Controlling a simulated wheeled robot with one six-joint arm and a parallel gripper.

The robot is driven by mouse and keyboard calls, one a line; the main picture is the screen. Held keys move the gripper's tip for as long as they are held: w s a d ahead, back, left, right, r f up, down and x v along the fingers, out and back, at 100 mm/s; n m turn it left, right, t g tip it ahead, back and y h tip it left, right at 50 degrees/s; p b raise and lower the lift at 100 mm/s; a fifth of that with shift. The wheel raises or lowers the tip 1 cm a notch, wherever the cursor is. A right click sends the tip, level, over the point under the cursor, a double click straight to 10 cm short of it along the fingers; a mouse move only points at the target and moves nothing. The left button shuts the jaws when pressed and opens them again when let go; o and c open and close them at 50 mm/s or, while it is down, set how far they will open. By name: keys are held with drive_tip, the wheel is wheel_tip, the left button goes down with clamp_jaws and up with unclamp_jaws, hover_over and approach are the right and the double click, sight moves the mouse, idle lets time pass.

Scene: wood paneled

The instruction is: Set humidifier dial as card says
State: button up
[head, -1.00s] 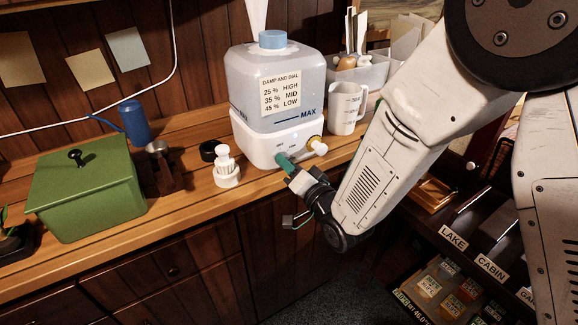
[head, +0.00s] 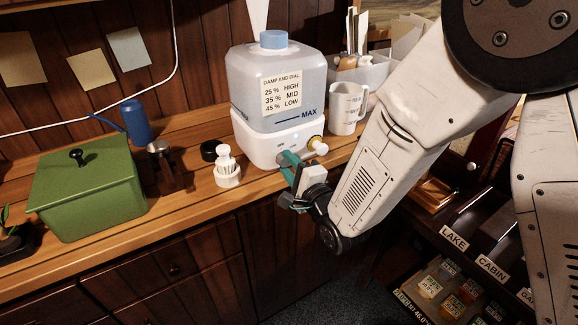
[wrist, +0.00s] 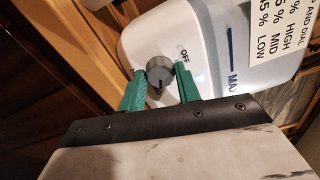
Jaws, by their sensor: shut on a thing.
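The humidifier (head: 262,138) has a white base and a clear tank with a blue cap. A card (head: 282,94) on the tank reads "DAMP AND DIAL", 25 % HIGH, 35 % MID, 45 % LOW. The grey dial (wrist: 158,72) is on the base front, with an OFF mark beside it in the wrist view. My gripper (wrist: 161,73) is shut on the dial, one green finger on each side. In the head view my gripper (head: 287,160) hides most of the dial. The dial's other marks and its exact setting are hard to read.
A brass-ringed white knob (head: 317,144) juts out right of the dial. A white jug (head: 346,110) stands behind it. A slanted strip (head: 411,307) at lower right shows partly readable figures.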

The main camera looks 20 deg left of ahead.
drive_tip(key=shift+m, duration=0.6)
drive_tip(key=o, duration=1)
drive_tip(key=v, duration=0.8)
drive_tip(key=shift+w, duration=0.1)
